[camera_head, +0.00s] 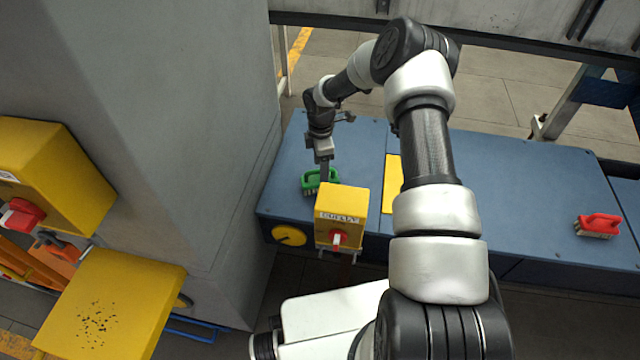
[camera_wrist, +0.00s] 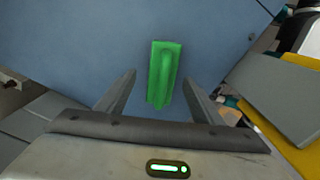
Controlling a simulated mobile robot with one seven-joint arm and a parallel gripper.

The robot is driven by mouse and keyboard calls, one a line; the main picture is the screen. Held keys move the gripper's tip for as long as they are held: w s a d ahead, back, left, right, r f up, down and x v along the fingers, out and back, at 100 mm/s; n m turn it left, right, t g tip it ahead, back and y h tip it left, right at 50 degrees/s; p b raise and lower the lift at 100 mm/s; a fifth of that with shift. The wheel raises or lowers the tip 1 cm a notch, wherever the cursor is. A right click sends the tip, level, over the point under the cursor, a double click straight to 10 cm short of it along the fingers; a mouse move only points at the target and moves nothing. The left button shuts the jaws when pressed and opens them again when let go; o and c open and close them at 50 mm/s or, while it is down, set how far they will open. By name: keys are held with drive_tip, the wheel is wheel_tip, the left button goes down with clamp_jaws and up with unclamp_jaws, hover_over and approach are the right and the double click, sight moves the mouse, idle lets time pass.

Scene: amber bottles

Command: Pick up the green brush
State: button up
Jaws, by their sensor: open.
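The green brush (camera_head: 313,181) lies on the blue worktop (camera_head: 490,190) near its left end. In the wrist view the green brush (camera_wrist: 163,72) shows its handle from above, long side running away from my gripper. My gripper (camera_head: 323,172) points down right at the brush in the head view and partly covers it. In the wrist view my gripper (camera_wrist: 158,92) is open, with one finger on each side of the near part of the brush. Blue surface shows between the brush and the left finger; the right finger is closer to it. I cannot tell how high the fingertips are.
A yellow switch box (camera_head: 342,203) with a red knob stands at the worktop's front edge, close to the brush. A red brush (camera_head: 598,225) lies at the far right. A grey pillar (camera_head: 190,130) rises at the left. The middle worktop is clear.

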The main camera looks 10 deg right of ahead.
drive_tip(key=f, duration=0.2)
drive_tip(key=f+b, duration=0.1)
drive_tip(key=f, duration=0.2)
drive_tip(key=shift+s+a+f, duration=0.2)
drive_tip(key=shift+a+f, duration=0.15)
drive_tip(key=shift+a, duration=0.05)
drive_tip(key=c, duration=1.3)
wheel_tip(320, 180, up, 10)
drive_tip(key=shift+r+p, duration=0.15)
drive_tip(key=shift+p, duration=0.9)
wheel_tip(320, 180, up, 14)
drive_tip(key=r+p, duration=0.1)
drive_tip(key=p, duration=0.6)
drive_tip(key=s+r+m+p, duration=0.4)
drive_tip(key=s+r+m, duration=0.1)
drive_tip(key=r+m, duration=0.1)
drive_tip(key=s+r+m+p, duration=0.5)
drive_tip(key=r+m, duration=0.1)
drive_tip(key=r, duration=0.2)
drive_tip(key=s+r+m+p, duration=0.5)
drive_tip(key=s+r+m, duration=0.1)
drive_tip(key=r, duration=0.1)
drive_tip(key=shift+d+r, duration=0.15)
drive_tip(key=shift+r, duration=0.1)
